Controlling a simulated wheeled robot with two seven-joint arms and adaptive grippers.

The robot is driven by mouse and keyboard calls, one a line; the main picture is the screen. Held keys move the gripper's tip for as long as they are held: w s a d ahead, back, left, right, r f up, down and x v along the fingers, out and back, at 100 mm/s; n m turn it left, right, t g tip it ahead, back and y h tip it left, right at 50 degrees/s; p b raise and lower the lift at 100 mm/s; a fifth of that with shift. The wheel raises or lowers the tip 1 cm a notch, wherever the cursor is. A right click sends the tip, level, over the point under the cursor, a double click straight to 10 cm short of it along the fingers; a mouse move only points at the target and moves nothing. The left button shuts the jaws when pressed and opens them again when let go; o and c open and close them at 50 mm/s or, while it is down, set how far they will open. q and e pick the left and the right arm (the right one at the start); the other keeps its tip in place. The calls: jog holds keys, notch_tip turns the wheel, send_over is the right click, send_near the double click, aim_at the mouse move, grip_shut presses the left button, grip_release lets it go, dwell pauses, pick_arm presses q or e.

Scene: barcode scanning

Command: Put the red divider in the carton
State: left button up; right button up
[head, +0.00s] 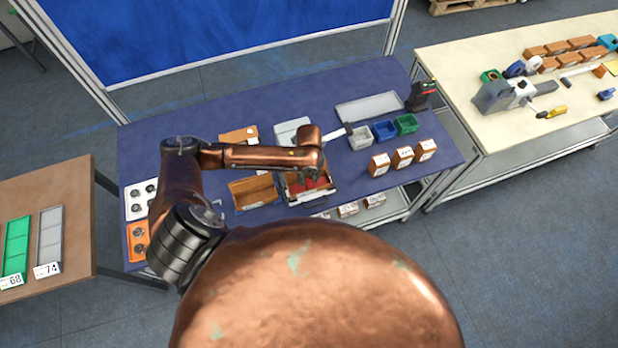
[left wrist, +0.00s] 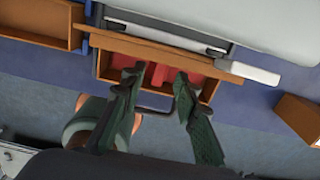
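The red divider (head: 310,183) shows as red panels inside an open brown carton (head: 312,197) near the front middle of the blue table. In the left wrist view a narrow upright part of the divider (left wrist: 158,75) stands between my fingers, with red on both sides inside the carton (left wrist: 190,59). My left gripper (head: 309,174) is over the carton; in the left wrist view its fingers (left wrist: 157,74) are spread, one on each side of the upright part, with gaps visible. How deep the divider sits is hard to tell. My right gripper is not in view.
An open brown box (head: 253,193) stands left of the carton. Grey, blue and green bins (head: 384,130) and several small boxes (head: 402,157) stand to the right. A grey tray (head: 368,107) lies behind them, beside a dark scanner-like device (head: 420,97).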

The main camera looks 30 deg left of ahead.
aim_at(309, 183)
pick_arm(q)
jog(key=shift+r, duration=0.55)
notch_tip(309, 183, up, 12)
jog(key=b, duration=0.1)
jog(key=shift+b, duration=0.35)
